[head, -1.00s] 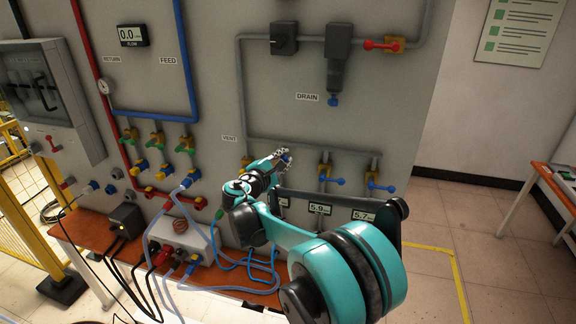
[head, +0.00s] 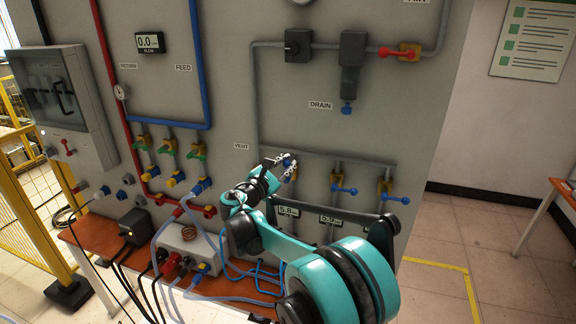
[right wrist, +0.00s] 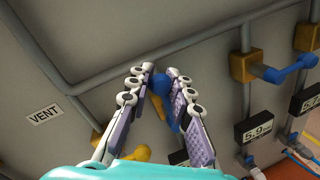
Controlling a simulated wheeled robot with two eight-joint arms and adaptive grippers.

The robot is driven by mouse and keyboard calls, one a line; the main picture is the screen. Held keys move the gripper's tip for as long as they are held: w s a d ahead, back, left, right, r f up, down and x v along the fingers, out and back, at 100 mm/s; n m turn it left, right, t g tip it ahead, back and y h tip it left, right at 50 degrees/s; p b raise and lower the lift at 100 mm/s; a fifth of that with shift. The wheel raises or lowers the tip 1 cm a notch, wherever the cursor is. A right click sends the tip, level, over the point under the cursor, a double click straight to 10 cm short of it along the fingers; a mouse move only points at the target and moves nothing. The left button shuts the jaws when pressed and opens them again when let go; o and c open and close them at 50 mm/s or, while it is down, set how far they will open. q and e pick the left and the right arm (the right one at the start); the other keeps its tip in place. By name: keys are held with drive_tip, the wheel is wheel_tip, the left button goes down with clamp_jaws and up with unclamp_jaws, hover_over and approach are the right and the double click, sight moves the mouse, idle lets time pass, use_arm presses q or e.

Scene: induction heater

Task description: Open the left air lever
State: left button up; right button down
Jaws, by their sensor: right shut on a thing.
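The left air lever (head: 289,160) is blue and belongs to the leftmost of three valves under the horizontal grey pipe. My right gripper (head: 283,163) is shut on this lever. In the right wrist view the lever (right wrist: 162,86) shows between the two fingers of the gripper (right wrist: 160,92). The fingers and the arm hide much of the valve body, so I cannot tell the lever's exact angle. My left gripper is out of view.
The middle air lever (head: 344,190) and the right air lever (head: 396,199) are blue and point right. Small pressure displays (head: 330,220) hang below, partly behind my right arm. A red-handled valve (head: 402,52) is at the upper right. An orange bench (head: 95,237) stands below the panel.

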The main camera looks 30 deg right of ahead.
drive_tip(key=c, duration=1.3)
unclamp_jaws()
drive_tip(key=shift+a, duration=0.1)
drive_tip(key=shift+c, duration=0.2)
drive_tip(key=shift+w, duration=0.1)
drive_tip(key=shift+s+a, duration=0.3)
drive_tip(key=shift+a, duration=0.15)
drive_tip(key=v, duration=1.1)
drive_tip(key=shift+f, duration=0.1)
